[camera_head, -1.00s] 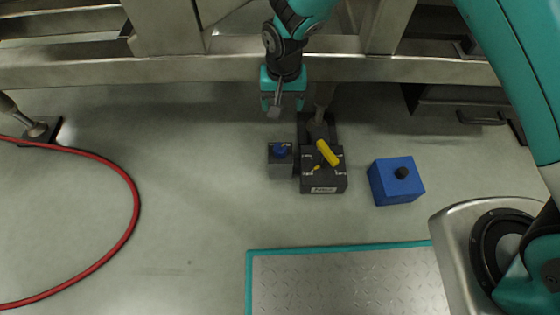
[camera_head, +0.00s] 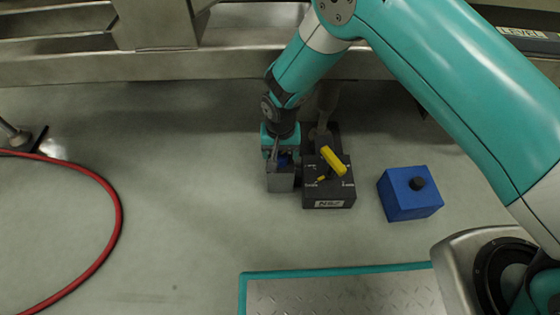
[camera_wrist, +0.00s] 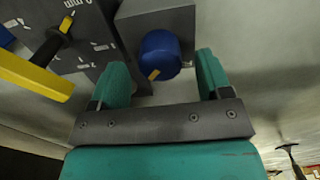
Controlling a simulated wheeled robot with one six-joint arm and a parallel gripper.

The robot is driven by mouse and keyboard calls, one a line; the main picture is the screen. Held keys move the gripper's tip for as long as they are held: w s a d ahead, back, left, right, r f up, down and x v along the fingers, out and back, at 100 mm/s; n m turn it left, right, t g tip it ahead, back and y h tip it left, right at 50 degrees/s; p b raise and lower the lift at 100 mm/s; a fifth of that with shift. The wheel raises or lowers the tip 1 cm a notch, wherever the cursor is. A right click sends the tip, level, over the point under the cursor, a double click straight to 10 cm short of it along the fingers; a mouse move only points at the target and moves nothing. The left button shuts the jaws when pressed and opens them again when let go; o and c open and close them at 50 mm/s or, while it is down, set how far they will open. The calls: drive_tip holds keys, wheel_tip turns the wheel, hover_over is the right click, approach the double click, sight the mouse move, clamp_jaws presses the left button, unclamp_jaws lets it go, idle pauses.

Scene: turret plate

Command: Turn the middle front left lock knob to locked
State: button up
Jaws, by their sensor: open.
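The lock knob is a round blue knob (camera_wrist: 160,52) with a small yellow pointer mark, on the face of a small grey box (camera_head: 281,184). In the head view the knob (camera_head: 283,160) is mostly hidden by my gripper (camera_head: 278,155), which is right above the box. In the wrist view my gripper (camera_wrist: 162,72) is open, with one teal finger on each side of the knob in the picture. Both fingers look apart from it. I cannot tell how deep the fingertips reach around it.
A dark box (camera_head: 328,196) with a yellow handle (camera_head: 333,161) stands close to the right of the grey box. A blue box (camera_head: 411,204) with a black knob stands farther right. A red hose (camera_head: 110,195) lies at left, and a teal-edged plate (camera_head: 340,293) is in front.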

drive_tip(key=shift+f+b, duration=0.35)
drive_tip(key=shift+f, duration=0.7)
drive_tip(key=c, duration=0.9)
drive_tip(key=shift+c, duration=0.2)
